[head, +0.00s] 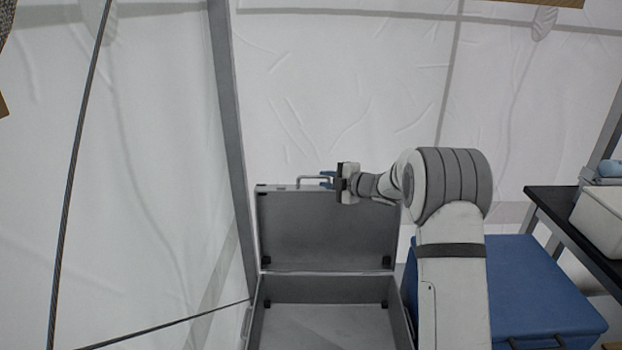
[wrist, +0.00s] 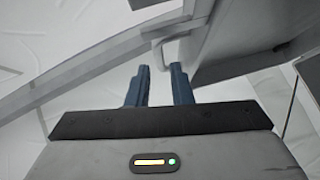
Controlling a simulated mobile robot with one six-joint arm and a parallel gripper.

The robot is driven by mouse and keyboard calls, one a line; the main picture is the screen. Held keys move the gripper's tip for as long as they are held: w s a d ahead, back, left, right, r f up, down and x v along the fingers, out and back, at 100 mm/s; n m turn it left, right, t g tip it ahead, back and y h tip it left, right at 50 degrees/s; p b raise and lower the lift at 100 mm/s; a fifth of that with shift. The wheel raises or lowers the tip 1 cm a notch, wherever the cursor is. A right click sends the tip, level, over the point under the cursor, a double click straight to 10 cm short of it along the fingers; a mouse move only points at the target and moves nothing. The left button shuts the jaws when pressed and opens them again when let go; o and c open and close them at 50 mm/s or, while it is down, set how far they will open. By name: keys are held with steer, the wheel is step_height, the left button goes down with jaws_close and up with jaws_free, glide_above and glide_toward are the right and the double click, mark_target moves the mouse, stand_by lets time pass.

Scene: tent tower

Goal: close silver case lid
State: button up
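The silver case (head: 325,327) stands open at the bottom centre of the head view, its inside looking empty. Its lid (head: 325,240) is raised about upright at the back, with a handle (head: 313,178) on its top edge. My gripper (head: 327,179) is at the lid's top edge, beside the handle. In the wrist view the two blue fingers (wrist: 159,85) are apart with a gap between them. The handle (wrist: 168,52) lies just past the fingertips, and the lid (wrist: 235,40) fills the upper right. Whether a finger touches the handle I cannot tell.
A blue box (head: 540,295) stands to the right of the case, partly behind my arm. A dark table (head: 560,212) with a white container (head: 600,218) is at the far right. White tent fabric and a grey pole (head: 228,130) are close on the left.

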mark_target(316, 178)
steer(key=x, duration=0.6)
steer(key=shift+d, duration=0.1)
steer(key=shift+c, duration=0.3)
jaws_close()
